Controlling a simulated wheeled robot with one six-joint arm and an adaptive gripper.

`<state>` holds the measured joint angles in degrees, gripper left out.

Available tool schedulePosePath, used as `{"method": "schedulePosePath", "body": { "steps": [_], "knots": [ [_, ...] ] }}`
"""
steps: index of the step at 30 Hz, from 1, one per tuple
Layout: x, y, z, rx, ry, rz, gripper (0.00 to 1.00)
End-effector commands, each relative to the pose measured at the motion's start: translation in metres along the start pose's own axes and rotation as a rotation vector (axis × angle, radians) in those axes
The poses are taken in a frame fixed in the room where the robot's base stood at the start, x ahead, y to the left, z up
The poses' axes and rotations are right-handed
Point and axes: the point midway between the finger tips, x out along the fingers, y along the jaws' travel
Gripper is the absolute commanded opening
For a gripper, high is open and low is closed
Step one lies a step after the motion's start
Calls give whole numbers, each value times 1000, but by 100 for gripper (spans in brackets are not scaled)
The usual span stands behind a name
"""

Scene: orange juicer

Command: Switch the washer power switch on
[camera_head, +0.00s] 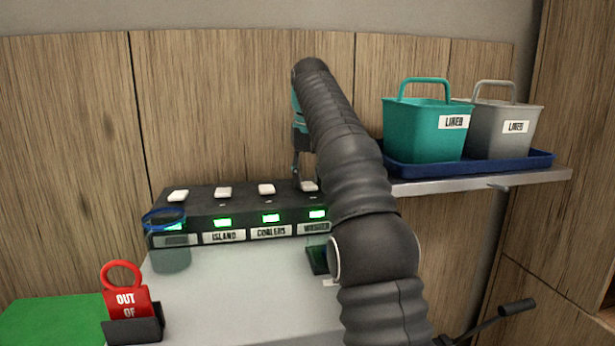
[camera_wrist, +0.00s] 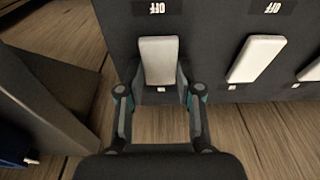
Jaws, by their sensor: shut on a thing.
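The washer switch (camera_head: 309,186) is the rightmost visible white paddle on a black switch panel (camera_head: 200,205), above the washer label (camera_head: 314,228). A green light (camera_head: 317,213) glows above that label. In the wrist view the white paddle (camera_wrist: 158,60) stands between the two fingers of my gripper (camera_wrist: 160,88), which is shut on it. In the head view my gripper (camera_head: 298,168) is partly hidden behind my arm, at the washer switch.
More white paddles stand left of the washer switch, with green lights and labels. A red out-of tag (camera_head: 126,299) stands at front left. Teal (camera_head: 425,130) and grey (camera_head: 502,130) buckets sit in a blue tray on the right shelf.

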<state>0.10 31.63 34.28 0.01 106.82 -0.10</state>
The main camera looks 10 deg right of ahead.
Motion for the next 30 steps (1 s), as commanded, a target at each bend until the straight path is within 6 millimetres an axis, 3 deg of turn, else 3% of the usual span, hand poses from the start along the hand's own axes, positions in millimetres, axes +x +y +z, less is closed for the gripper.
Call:
{"method": "schedulePosePath", "body": {
  "steps": [15,16,19,30],
  "knots": [
    [-1,0,-1,0,-25,0,0],
    [-1,0,-1,0,-25,0,38],
    [-1,0,-1,0,-26,0,60],
    [-1,0,0,1,-23,0,60]
  ]
}}
